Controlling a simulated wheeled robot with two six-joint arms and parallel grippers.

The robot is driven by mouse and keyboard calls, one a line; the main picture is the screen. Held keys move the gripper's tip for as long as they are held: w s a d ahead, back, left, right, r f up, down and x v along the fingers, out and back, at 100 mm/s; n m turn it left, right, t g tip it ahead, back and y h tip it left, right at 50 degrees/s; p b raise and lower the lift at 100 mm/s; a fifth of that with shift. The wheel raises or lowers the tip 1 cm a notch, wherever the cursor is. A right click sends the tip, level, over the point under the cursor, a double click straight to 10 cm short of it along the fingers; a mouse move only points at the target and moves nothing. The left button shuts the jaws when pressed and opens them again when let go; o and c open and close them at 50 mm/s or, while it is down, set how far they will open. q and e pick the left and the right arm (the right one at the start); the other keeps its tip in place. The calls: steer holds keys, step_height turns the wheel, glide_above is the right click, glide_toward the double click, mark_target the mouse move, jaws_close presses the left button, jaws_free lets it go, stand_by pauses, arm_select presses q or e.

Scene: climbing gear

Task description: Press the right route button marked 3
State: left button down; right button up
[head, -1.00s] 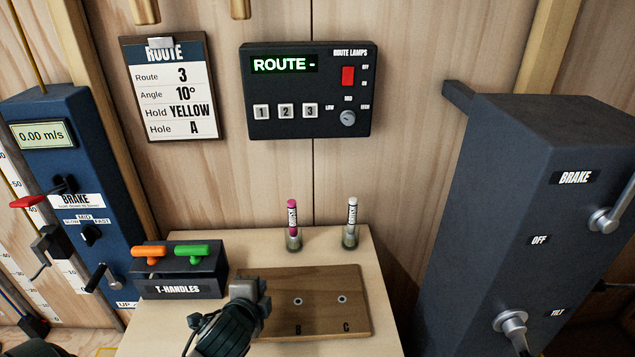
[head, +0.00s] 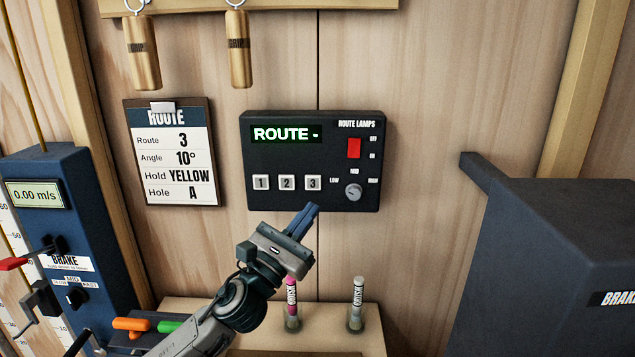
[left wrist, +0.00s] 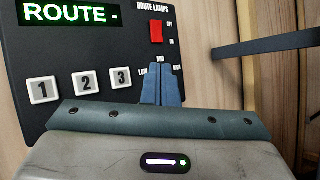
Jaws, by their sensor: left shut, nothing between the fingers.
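The black route panel (head: 330,200) is on the wooden wall, its display (head: 286,134) reading "ROUTE -". Three white square buttons marked 1 (head: 261,183), 2 (head: 287,183) and 3 (head: 313,183) run along its lower left. Button 3 also shows in the left wrist view (left wrist: 121,78), the rightmost of the row. My left gripper (head: 312,209) is shut and empty, its blue fingertips just below button 3 in the head view. In the left wrist view the fingertips (left wrist: 162,72) appear to the right of button 3; contact cannot be told. My right gripper is out of view.
A red switch (head: 353,148) and a grey knob (head: 353,192) sit right of the buttons. A route card (head: 172,160) hangs to the left. Two marker-like sticks stand on the ledge below. A dark brake cabinet (head: 560,270) stands at the right.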

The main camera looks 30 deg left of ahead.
arm_select(q)
glide_toward(321, 178)
steer(key=d+r+x, duration=0.1)
steer(key=x, duration=0.3)
steer(key=shift+w+a+f, duration=0.15)
steer(key=shift+a+f, duration=0.05)
steer(key=shift+a, duration=0.05)
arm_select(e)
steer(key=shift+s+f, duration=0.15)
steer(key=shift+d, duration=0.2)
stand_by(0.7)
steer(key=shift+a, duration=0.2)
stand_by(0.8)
arm_select(q)
steer(key=shift+w, duration=0.1)
steer(key=shift+w+a, duration=0.2)
steer(key=shift+w, duration=0.05)
